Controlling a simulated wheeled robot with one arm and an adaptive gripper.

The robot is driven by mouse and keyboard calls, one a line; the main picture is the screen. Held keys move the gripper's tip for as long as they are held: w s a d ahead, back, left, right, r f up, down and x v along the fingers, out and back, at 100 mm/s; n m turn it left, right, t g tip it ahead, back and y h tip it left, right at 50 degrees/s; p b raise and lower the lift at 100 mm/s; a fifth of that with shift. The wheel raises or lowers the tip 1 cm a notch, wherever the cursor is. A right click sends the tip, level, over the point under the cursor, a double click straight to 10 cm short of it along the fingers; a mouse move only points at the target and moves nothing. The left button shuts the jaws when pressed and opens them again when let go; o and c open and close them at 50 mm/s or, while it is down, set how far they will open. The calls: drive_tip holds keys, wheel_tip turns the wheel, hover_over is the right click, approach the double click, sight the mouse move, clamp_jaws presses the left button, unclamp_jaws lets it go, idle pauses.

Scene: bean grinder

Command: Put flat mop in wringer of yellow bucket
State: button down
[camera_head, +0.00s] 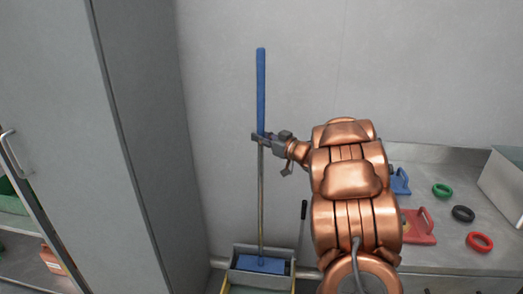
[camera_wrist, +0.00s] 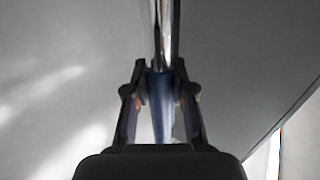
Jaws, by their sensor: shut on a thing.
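The flat mop stands upright in the head view, with a blue grip (camera_head: 261,90), a thin metal pole (camera_head: 261,200) and a blue flat head (camera_head: 262,264). My gripper (camera_head: 259,137) is shut on the handle at the lower end of the blue grip. In the wrist view, my gripper's fingers (camera_wrist: 162,95) close around the handle from both sides. The mop head shows at the grey wringer (camera_head: 240,277) of the yellow bucket (camera_head: 226,288), at the bottom edge of the picture. I cannot tell whether it rests in the wringer or hovers over it. The bucket is mostly cut off.
A grey cabinet (camera_head: 125,130) stands at the left. At the right, a metal counter (camera_head: 445,258) holds red and blue items and several coloured rings. A dark-gripped handle (camera_head: 304,210) stands right of the mop. The grey wall (camera_head: 220,80) lies behind.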

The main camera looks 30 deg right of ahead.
sight(263, 149)
drive_tip(key=shift+f, duration=2.25)
drive_tip(key=c, duration=1)
unclamp_jaws()
drive_tip(key=shift+r, duration=0.15)
drive_tip(key=shift+s+d, duration=0.1)
drive_tip(key=shift+s, duration=0.15)
drive_tip(key=v, duration=1.1)
drive_tip(key=shift+s+d+b, duration=0.1)
drive_tip(key=shift+s+b, duration=0.15)
drive_tip(key=shift+b, duration=0.15)
